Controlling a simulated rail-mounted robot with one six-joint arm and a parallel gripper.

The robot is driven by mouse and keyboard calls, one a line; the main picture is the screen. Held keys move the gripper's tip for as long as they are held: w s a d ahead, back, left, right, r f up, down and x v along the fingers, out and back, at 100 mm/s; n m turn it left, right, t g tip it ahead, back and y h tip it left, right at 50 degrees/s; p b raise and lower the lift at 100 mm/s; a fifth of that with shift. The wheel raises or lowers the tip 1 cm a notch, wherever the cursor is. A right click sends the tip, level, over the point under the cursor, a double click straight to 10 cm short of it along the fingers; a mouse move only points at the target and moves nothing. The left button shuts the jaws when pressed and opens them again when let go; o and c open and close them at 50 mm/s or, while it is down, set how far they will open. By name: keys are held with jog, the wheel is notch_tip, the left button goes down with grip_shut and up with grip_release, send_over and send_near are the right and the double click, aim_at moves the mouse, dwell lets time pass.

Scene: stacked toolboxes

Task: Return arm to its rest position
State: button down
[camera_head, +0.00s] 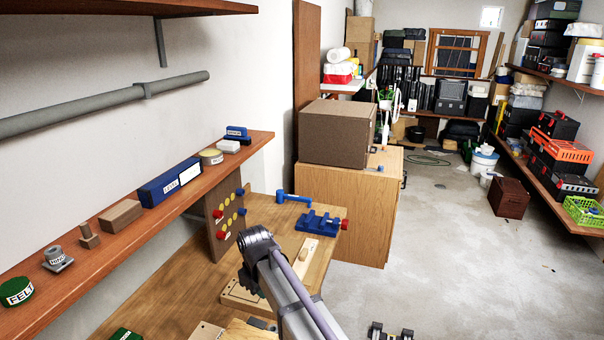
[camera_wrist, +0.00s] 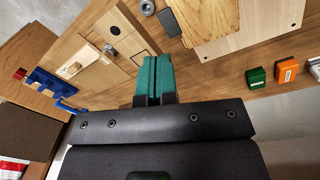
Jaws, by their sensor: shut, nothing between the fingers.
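My gripper (camera_wrist: 153,78) shows in the wrist view with its two teal fingers together and nothing between them. The fingers stand in front of the wooden workbench, which fills much of that view; I cannot tell how far above it they are. In the head view my arm reaches in from the bottom edge beside the workbench (camera_head: 190,290). The fingers cannot be made out in the head view.
A shelf (camera_head: 85,262) with several small items runs along the left wall. A brown box (camera_head: 337,132) stands on a cabinet.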

jog(key=s+d+f+m+b, duration=0.3)
jog(key=s+d+f, duration=0.1)
jog(key=d, duration=0.6)
jog(key=s+d+f+m+b, duration=0.4)
jog(key=s+d, duration=0.2)
jog(key=d, duration=0.5)
jog(key=s+d+f+m+b, duration=0.3)
jog(key=s+d+f, duration=0.1)
jog(key=d, duration=0.6)
jog(key=shift+s+d+g+b, duration=0.25)
jog(key=shift+s+g+b, duration=0.15)
jog(key=shift+s, duration=0.2)
